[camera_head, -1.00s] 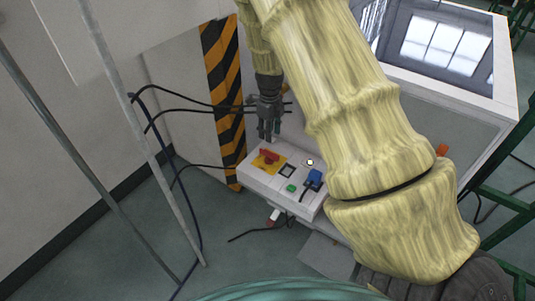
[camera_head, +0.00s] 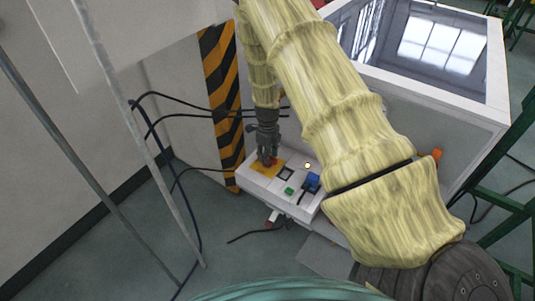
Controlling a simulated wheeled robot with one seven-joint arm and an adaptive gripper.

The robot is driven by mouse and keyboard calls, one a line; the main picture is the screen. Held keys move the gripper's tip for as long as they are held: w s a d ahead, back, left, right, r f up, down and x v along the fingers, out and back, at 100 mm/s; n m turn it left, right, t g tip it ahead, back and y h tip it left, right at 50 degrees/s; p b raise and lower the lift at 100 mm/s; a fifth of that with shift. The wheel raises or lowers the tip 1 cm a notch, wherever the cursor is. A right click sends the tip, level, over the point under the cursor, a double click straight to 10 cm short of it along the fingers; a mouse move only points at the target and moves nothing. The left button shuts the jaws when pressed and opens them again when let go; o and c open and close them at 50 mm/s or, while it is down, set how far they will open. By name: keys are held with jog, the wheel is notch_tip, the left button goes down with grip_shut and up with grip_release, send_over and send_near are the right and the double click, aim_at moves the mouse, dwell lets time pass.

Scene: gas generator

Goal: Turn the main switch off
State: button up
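The main switch (camera_head: 273,161) is a red knob on a yellow plate (camera_head: 264,171), at the left end of the white control panel (camera_head: 277,193). My gripper (camera_head: 267,160) points down right at the knob, with its fingers over the yellow plate. The fingers and the plate's far part cover most of the knob; only a bit of red shows by the fingertips. At this size I cannot tell whether the fingers are closed on the knob or only around it.
The panel also carries a green button (camera_head: 289,191), a blue connector (camera_head: 312,182) and a dark square (camera_head: 286,173). A black-and-orange striped post (camera_head: 222,90) stands just left of my gripper, with black cables (camera_head: 185,116) nearby. A white cabinet (camera_head: 450,120) stands at right.

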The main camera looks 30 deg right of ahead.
jog(key=shift+f, duration=0.15)
grip_shut()
